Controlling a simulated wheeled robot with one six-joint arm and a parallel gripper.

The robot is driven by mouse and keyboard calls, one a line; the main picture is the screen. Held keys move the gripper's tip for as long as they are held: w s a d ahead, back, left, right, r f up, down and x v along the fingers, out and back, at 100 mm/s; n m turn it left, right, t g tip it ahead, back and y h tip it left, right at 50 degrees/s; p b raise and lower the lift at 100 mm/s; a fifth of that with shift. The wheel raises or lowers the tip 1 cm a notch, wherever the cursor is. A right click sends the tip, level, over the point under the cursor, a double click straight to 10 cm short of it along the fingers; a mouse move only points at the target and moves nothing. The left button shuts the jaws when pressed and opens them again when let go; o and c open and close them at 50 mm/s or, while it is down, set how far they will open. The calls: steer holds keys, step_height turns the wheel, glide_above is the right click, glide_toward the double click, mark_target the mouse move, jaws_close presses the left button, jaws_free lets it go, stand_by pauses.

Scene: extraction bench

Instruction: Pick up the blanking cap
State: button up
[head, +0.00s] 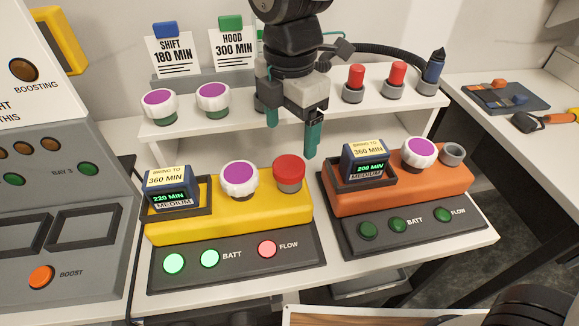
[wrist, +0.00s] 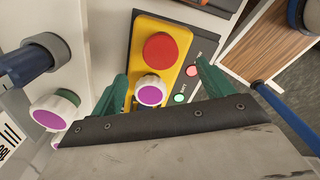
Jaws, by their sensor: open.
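A red round cap (head: 289,167) sits in a grey collar at the right end of the yellow unit (head: 230,212); it also shows from above in the wrist view (wrist: 160,47). Two similar red caps, one on the left (head: 356,76) and one on the right (head: 397,72), stand in grey holders on the raised shelf. I cannot tell which red cap the task means. My gripper (head: 291,141) is open and empty above the yellow unit, pointing down. In the wrist view its green fingers (wrist: 162,68) are spread wide, with nothing held between them.
A white cap with a purple top (head: 239,178) stands beside the red cap on the yellow unit. The orange unit (head: 400,190) has a similar cap (head: 419,152) and an open grey port (head: 453,153). The raised shelf (head: 210,122) stands behind, holding several caps and a dark blue piece (head: 432,70).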

mark_target(288, 165)
steer(key=shift+a+f, duration=0.3)
steer(key=shift+f, duration=0.15)
step_height(288, 165, down, 7)
steer(key=shift+s+d, duration=0.1)
steer(key=shift+d, duration=0.05)
steer(key=c, duration=1.2)
steer(key=shift+o, duration=0.2)
steer(key=shift+r, duration=0.1)
